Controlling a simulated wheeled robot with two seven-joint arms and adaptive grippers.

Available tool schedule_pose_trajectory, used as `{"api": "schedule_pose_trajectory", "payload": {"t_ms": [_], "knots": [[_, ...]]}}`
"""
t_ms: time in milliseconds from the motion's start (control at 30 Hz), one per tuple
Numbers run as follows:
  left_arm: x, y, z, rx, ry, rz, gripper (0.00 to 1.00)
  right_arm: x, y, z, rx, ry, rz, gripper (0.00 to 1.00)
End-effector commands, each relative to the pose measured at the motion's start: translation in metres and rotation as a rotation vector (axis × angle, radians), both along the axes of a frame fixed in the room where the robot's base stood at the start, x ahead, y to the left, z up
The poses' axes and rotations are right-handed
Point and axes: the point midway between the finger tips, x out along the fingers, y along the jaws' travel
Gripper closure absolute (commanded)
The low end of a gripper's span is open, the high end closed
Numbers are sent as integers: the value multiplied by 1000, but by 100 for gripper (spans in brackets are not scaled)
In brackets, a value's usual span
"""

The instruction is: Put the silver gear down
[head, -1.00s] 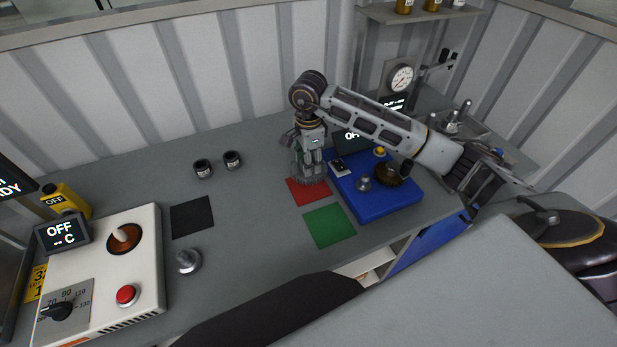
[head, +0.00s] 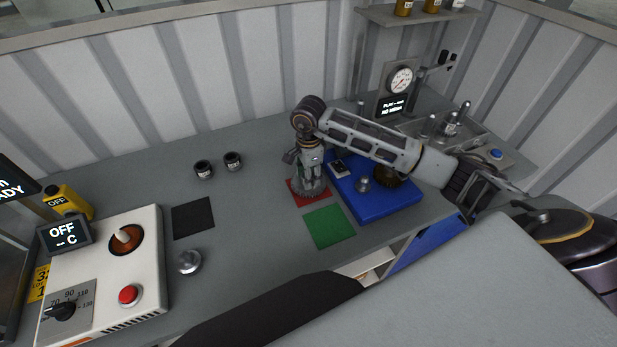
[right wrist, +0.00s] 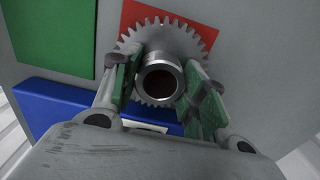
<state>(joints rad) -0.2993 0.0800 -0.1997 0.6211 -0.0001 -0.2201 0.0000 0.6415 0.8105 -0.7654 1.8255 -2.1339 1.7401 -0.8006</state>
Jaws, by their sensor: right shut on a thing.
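The silver gear (right wrist: 190,42) shows in the right wrist view, toothed, with a raised hollow hub (right wrist: 160,80). My right gripper (right wrist: 165,85) is shut on the gear by this hub, one finger on each side. In the head view my right gripper (head: 312,182) points down over the red square (head: 296,193), with the gear low at its tips. The gear covers part of the red square. I cannot tell whether it touches the surface. My left gripper is not in view.
A green square (head: 328,226) lies in front of the red one. A blue base (head: 385,208) with parts on it stands close to the right. A black square (head: 193,217), a silver knob-like part (head: 189,262) and two dark cups (head: 203,169) are to the left, with bare table between.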

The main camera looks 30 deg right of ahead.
Motion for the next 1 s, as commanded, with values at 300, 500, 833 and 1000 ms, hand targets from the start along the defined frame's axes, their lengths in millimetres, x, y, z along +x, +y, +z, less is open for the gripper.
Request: {"api": "schedule_pose_trajectory", "payload": {"t_ms": [300,500,833,1000], "knots": [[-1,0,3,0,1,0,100,1,0,-14,1,-3,0,78],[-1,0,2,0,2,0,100,0,0,-14,1,-3,0,78],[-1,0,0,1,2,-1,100,0,0,-17,0,-1,0,35],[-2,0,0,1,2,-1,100,0,0,-17,0,-1,0,35]]}}
